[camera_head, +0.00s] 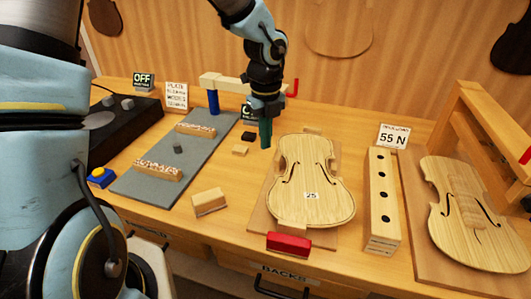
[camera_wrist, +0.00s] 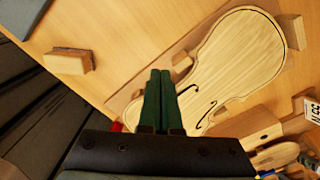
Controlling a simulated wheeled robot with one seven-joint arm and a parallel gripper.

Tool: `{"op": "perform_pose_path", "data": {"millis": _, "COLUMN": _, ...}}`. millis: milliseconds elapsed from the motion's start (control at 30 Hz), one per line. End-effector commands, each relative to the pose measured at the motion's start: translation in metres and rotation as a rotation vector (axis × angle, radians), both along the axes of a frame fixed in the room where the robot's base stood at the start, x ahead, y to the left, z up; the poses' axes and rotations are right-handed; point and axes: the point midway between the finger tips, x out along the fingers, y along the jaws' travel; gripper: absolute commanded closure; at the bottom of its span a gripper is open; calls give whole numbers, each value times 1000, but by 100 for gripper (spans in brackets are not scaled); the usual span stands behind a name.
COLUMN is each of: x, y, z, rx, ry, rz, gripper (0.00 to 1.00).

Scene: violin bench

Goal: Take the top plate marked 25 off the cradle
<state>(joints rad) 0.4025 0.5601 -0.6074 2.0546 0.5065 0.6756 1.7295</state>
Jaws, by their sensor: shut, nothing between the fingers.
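The top plate marked 25 (camera_head: 311,180) is a pale violin-shaped plate with f-holes and a small white label. It lies on the cradle (camera_head: 262,217), a wooden board with small blocks around the plate's edge. In the wrist view the plate (camera_wrist: 240,55) fills the upper right, and its label is not visible there. My gripper (camera_head: 266,146) hangs above the bench just left of the plate's upper end, with its green fingers pointing down. In the wrist view the fingers (camera_wrist: 160,75) are together with nothing between them, and they overlap the plate's edge in the picture.
A red block (camera_head: 289,244) sits at the cradle's near edge. A wooden block with dark holes (camera_head: 382,200) stands right of the cradle, and another violin plate (camera_head: 470,215) lies farther right. A grey mat (camera_head: 150,190) and a loose wooden block (camera_head: 209,201) are left.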

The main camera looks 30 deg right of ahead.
Motion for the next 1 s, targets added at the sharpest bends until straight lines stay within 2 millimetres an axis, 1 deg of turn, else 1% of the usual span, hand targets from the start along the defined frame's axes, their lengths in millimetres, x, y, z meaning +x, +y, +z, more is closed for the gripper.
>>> {"op": "perform_pose_path", "data": {"millis": 33, "x": 1, "y": 0, "z": 8, "rx": -4, "ry": -3, "rz": 2, "gripper": 100}}
{"op": "perform_pose_path", "data": {"millis": 100, "x": 1, "y": 0, "z": 16, "rx": -2, "ry": -2, "rz": 2, "gripper": 100}}
{"op": "perform_pose_path", "data": {"millis": 200, "x": 0, "y": 0, "z": 23, "rx": -1, "ry": -1, "rz": 2, "gripper": 100}}
{"op": "perform_pose_path", "data": {"millis": 267, "x": -1, "y": 0, "z": 25, "rx": 3, "ry": 2, "rz": 18, "gripper": 100}}
{"op": "perform_pose_path", "data": {"millis": 367, "x": -7, "y": 2, "z": 21, "rx": 21, "ry": 15, "rz": 125, "gripper": 100}}
{"op": "perform_pose_path", "data": {"millis": 467, "x": -16, "y": 5, "z": 11, "rx": 57, "ry": 31, "rz": 360, "gripper": 100}}
{"op": "perform_pose_path", "data": {"millis": 567, "x": -27, "y": 8, "z": 2, "rx": 100, "ry": 33, "rz": 686, "gripper": 100}}
{"op": "perform_pose_path", "data": {"millis": 600, "x": -30, "y": 10, "z": 0, "rx": 113, "ry": 29, "rz": 826, "gripper": 100}}
{"op": "perform_pose_path", "data": {"millis": 667, "x": -34, "y": 11, "z": -3, "rx": 130, "ry": 19, "rz": 1036, "gripper": 100}}
{"op": "perform_pose_path", "data": {"millis": 700, "x": -36, "y": 12, "z": -4, "rx": 137, "ry": 10, "rz": 1176, "gripper": 100}}
{"op": "perform_pose_path", "data": {"millis": 867, "x": -41, "y": 9, "z": -1, "rx": 128, "ry": -30, "rz": 1740, "gripper": 100}}
{"op": "perform_pose_path", "data": {"millis": 900, "x": -41, "y": 8, "z": 2, "rx": 118, "ry": -37, "rz": 1878, "gripper": 100}}
{"op": "perform_pose_path", "data": {"millis": 1000, "x": -41, "y": 4, "z": 9, "rx": 81, "ry": -41, "rz": 2192, "gripper": 100}}
